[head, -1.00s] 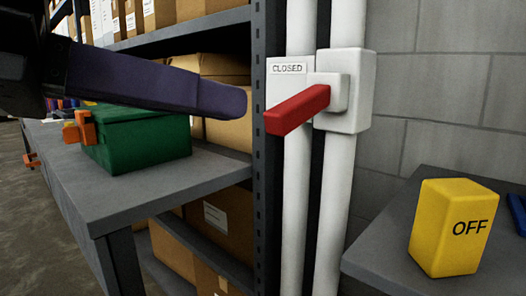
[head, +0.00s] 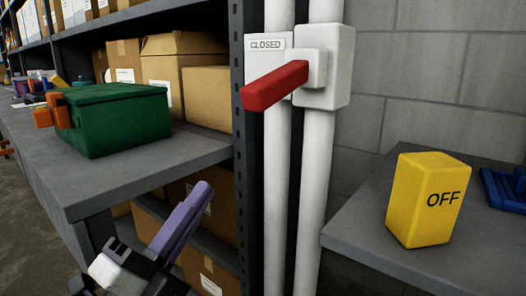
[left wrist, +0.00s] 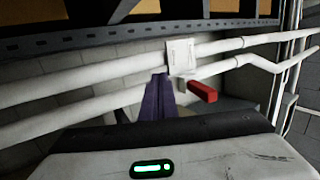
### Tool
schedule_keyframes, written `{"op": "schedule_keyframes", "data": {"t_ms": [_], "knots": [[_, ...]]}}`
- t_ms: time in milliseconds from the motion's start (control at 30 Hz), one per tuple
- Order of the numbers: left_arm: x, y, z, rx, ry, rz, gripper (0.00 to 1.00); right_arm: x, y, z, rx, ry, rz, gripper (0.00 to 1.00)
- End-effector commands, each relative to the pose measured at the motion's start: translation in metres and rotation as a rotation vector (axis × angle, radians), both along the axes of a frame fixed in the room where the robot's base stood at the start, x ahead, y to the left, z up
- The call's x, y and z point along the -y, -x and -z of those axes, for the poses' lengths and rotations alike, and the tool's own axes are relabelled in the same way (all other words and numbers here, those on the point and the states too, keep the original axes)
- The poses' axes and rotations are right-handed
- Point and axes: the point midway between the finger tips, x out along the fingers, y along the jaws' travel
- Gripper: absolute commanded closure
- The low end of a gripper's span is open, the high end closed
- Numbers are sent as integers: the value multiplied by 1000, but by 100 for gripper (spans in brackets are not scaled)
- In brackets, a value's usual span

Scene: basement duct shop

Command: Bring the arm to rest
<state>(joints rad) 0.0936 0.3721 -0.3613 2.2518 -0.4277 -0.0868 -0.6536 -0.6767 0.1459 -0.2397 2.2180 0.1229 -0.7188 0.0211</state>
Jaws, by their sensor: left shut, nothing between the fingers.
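My left gripper (head: 186,220) is low in the head view, in front of the shelf and below the bench top. Its purple fingers are shut with nothing between them and point up and to the right. In the left wrist view the fingers (left wrist: 158,98) point away from the camera, towards the white pipes. The red lever (head: 275,86) sits on a white valve box (head: 325,65) beside a plate reading CLOSED (head: 266,43). The lever also shows in the left wrist view (left wrist: 203,92), right of the fingers. The gripper is apart from the lever. My right gripper is not in view.
A green box (head: 118,120) with orange clamps stands on the left bench (head: 180,153). A yellow block marked OFF (head: 428,200) and a blue item (head: 503,187) are on the right bench (head: 350,235). Two white pipes (head: 316,180) run beside the shelf post (head: 242,150). Cardboard boxes (head: 185,70) fill the shelves.

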Motion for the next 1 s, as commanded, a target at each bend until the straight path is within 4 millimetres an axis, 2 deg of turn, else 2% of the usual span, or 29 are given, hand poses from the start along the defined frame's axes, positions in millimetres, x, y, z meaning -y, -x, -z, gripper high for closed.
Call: {"op": "schedule_keyframes", "data": {"t_ms": [33,133,200,267,300,400,500,600,667,700,733,1000], "knots": [[-9,-8,42,-173,102,7,100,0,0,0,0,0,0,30],[-22,-11,118,-477,294,8,100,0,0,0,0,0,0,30],[-29,-3,171,-674,426,-5,100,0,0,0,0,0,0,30],[-33,9,215,-835,538,-23,100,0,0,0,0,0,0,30],[-35,20,244,-940,611,-39,100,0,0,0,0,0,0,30],[-37,54,308,-1175,787,-89,100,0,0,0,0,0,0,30],[-36,94,360,-1378,945,-150,100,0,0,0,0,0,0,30],[-33,138,403,-1556,1093,-222,100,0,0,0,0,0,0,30],[-30,167,424,-1655,1177,-270,100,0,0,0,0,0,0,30],[-29,179,424,-1695,1216,-293,100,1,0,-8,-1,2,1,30],[-31,174,406,-1677,1204,-291,100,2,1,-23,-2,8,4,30],[-45,176,352,-1643,1176,-333,100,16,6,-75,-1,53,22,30]]}}
